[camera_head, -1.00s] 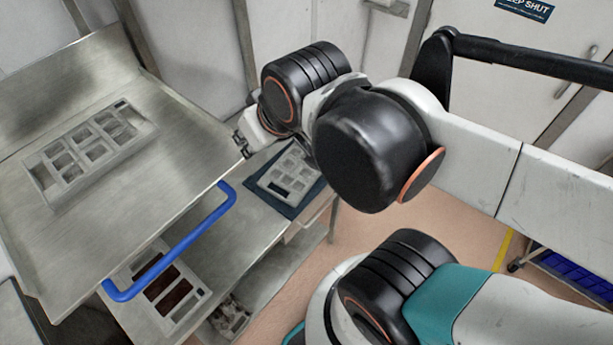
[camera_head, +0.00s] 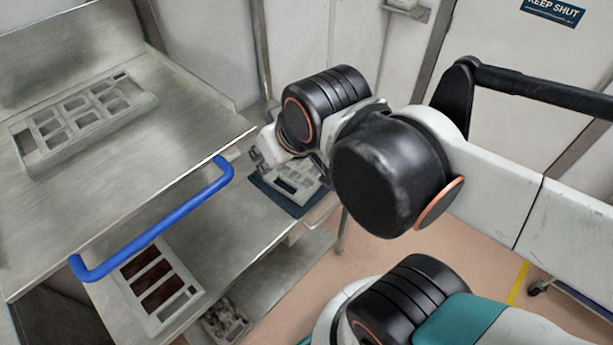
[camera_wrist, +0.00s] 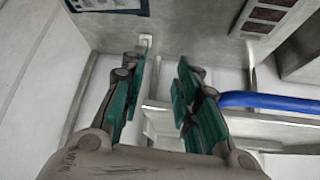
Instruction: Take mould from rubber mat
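The rubber mat (camera_head: 268,191) is dark blue and lies on the lower steel table. A light grey mould (camera_head: 290,182) with several square cavities lies on it, partly hidden behind my wrist in the head view. A pale edge with a dark teal border at the top left of the wrist view (camera_wrist: 108,5) looks like this mould and mat, mostly cut off. My gripper (camera_wrist: 163,66) is open, its teal-padded fingers apart with nothing between them. In the head view my gripper (camera_head: 262,158) is small and partly hidden, beside the mat's far left side.
Another grey mould (camera_head: 62,124) lies on the upper steel table (camera_head: 150,135) at left. A blue handle (camera_head: 160,222) runs along that table's edge, close to my gripper in the wrist view (camera_wrist: 275,101). A mould with dark red fillings (camera_head: 158,285) lies on the lower table.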

